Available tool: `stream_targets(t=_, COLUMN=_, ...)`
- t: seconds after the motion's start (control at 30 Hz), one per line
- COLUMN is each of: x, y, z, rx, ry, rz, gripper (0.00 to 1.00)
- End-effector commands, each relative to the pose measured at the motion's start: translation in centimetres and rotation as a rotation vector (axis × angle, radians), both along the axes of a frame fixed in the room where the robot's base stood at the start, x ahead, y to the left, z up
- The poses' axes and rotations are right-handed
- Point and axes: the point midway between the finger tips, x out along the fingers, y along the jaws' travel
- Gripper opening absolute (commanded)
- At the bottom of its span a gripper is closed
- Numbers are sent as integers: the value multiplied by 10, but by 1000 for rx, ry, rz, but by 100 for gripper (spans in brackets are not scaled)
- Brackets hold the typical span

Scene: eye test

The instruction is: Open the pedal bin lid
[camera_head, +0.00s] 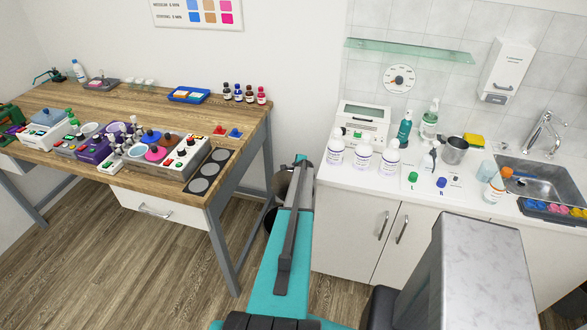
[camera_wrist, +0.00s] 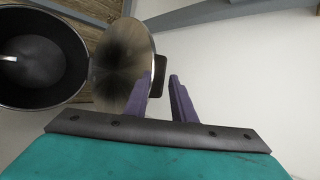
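The pedal bin (camera_wrist: 42,75) is at the left of the wrist view, and I look into its dark, round inside. Its round metallic lid (camera_wrist: 122,60) stands open beside the mouth, swung up off the bin. A dark block (camera_wrist: 160,68) shows at the lid's right edge. My gripper (camera_wrist: 160,75) has two purple fingers, parted with a gap between them. The left fingertip overlaps the lid's edge in the picture; I cannot tell whether it touches. In the head view the bin (camera_head: 270,218) is mostly hidden behind my arm, between the bench and the cabinet.
A wooden workbench (camera_head: 120,90) with a grey metal leg (camera_head: 222,245) stands left of my arm. A white cabinet (camera_head: 345,235) with bottles and a sink (camera_head: 548,177) stands to the right. A pale wall (camera_wrist: 250,80) is close behind the lid.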

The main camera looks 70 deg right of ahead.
Motion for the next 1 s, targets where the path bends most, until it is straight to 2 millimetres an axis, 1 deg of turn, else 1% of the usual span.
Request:
stream_targets(t=0.37, x=2, y=-1, z=4, rx=-4, ry=-4, rz=-1, gripper=23)
stream_targets(t=0.53, x=0, y=2, z=7, rx=-4, ry=-3, rz=-1, gripper=23)
stream_targets(t=0.77, x=-6, y=11, z=16, rx=-6, ry=-3, rz=-1, gripper=23)
stream_targets(t=1.0, x=-15, y=24, z=29, rx=-5, ry=-4, rz=-1, gripper=23)
